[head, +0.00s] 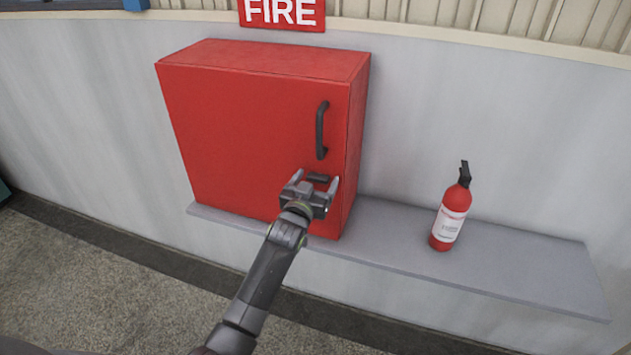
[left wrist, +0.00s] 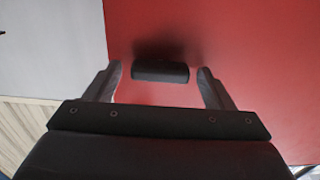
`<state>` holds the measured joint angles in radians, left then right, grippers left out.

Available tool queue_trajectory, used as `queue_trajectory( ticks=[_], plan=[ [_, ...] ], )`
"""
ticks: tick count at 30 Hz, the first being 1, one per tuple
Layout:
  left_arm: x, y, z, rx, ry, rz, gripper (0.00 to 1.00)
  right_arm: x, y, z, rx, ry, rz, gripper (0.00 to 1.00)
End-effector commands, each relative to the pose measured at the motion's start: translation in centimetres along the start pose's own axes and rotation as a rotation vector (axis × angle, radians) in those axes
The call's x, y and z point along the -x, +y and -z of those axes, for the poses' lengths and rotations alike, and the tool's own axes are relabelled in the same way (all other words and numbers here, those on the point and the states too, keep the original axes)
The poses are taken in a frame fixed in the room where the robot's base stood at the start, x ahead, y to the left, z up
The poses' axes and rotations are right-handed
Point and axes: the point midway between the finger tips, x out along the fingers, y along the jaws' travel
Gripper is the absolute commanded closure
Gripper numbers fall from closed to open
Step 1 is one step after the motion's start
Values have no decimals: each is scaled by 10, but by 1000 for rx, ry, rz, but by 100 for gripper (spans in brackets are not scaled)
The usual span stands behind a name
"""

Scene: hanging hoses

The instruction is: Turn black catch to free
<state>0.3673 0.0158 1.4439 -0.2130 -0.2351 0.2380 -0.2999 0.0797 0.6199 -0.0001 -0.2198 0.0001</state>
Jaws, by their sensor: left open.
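The black catch (head: 318,178) is a short dark bar on the front of the red cabinet (head: 250,125), below the dark vertical handle (head: 321,130). It lies roughly level. My left gripper (head: 317,183) is open in front of the cabinet door, with one finger on each side of the catch. In the left wrist view, the catch (left wrist: 160,72) lies between the two spread fingers of my left gripper (left wrist: 160,85), with a gap on both sides. The cabinet door looks closed. My right gripper does not show.
The cabinet stands on a grey shelf (head: 510,268) along the pale wall. A red fire extinguisher (head: 451,210) stands on the shelf to the right, clear of the cabinet. A red FIRE sign (head: 282,13) hangs above. The shelf between cabinet and extinguisher is bare.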

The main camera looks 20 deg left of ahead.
Motion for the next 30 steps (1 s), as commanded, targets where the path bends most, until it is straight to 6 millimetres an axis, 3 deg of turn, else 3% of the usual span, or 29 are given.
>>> queue_trajectory(
  ticks=[5, 15, 30],
  plan=[
    [0, 0, 0, 0, 0, 0, 26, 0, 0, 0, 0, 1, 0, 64],
    [0, 0, 0, 0, 0, 0, 68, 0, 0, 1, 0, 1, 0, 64],
    [0, -1, -2, 154, 1, 0, 68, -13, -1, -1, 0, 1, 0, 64]
  ],
)
